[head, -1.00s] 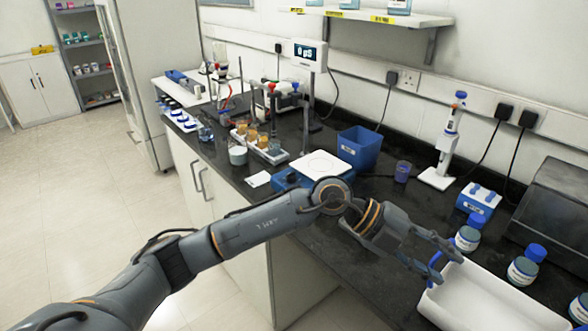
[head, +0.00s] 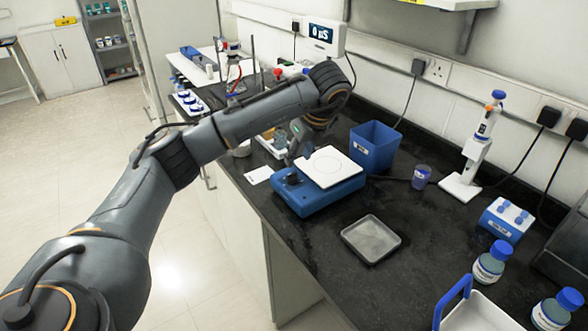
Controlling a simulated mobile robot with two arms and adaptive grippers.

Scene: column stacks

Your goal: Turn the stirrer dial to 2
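The stirrer (head: 318,198) is a blue box with a white square top plate, standing on the dark bench near its front edge. Its dark dial (head: 291,178) is on the left part of the stirrer, beside the plate. My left gripper (head: 295,153) points down just above and behind the dial, at the plate's left side. It looks apart from the dial, with its fingers seen edge-on and partly hidden by my arm, so I cannot tell their opening. The dial's markings are too small to read. My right gripper is not in view.
A grey shallow tray (head: 371,239) lies right of the stirrer. A blue bin (head: 373,148) and a purple-labelled cup (head: 421,177) stand behind. A pipette stand (head: 461,188), bottles (head: 491,263) and a white, blue-handled tray (head: 474,316) are at right. Bench between them is clear.

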